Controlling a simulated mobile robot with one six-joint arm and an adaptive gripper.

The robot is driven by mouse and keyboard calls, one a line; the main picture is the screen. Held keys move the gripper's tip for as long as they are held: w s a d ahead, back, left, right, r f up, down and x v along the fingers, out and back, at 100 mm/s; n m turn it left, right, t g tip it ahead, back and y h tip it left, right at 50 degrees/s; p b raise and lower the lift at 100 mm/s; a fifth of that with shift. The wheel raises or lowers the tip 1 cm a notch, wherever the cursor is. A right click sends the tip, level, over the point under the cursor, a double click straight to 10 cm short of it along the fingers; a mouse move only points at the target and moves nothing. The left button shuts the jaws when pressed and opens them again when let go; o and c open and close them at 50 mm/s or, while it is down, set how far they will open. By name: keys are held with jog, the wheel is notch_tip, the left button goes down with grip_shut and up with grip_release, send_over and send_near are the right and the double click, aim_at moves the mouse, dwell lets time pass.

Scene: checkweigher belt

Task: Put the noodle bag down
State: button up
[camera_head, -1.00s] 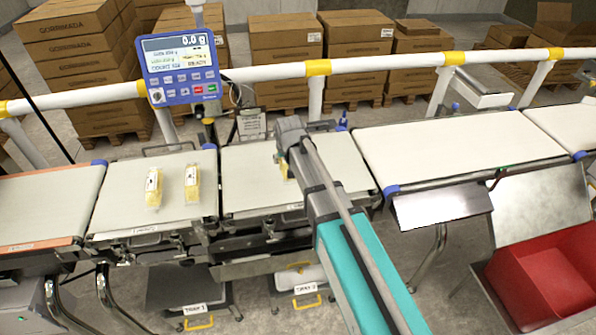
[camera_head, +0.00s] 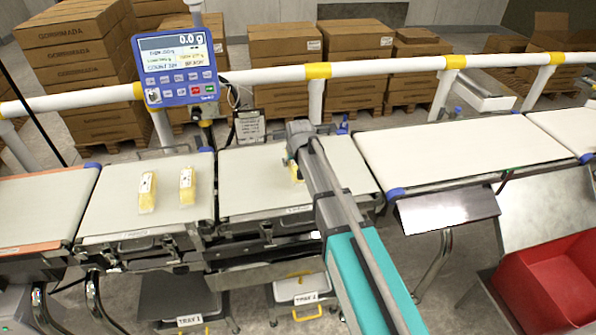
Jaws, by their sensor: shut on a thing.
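My gripper (camera_head: 292,162) is over the middle belt section (camera_head: 245,185), seen from behind with my arm reaching in from the lower right. A small yellow piece of a noodle bag (camera_head: 297,172) shows at the gripper; the rest is hidden by the gripper and arm. Whether that bag touches the belt cannot be told. Two more yellow noodle bags with white labels lie side by side, apart, on the belt section to the left: one (camera_head: 147,192) and another (camera_head: 187,186).
A blue scale display (camera_head: 180,68) reading 0.0 g stands behind the belts. A white rail (camera_head: 400,65) runs along the back. A wide empty belt (camera_head: 455,150) lies to the right. A red bin (camera_head: 550,280) is at lower right. Labelled trays (camera_head: 300,288) sit below.

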jog(key=shift+w+d+f+b, duration=0.15)
jog(key=shift+w+f+b, duration=0.3)
jog(key=shift+f+b, duration=1.55)
jog(key=shift+b, duration=0.05)
jog(key=o, duration=1.1)
jog(key=shift+o, duration=0.2)
jog(key=shift+f, duration=0.1)
jog(key=p+v, duration=1.1)
jog(key=v, duration=0.1)
jog(key=shift+s, duration=0.1)
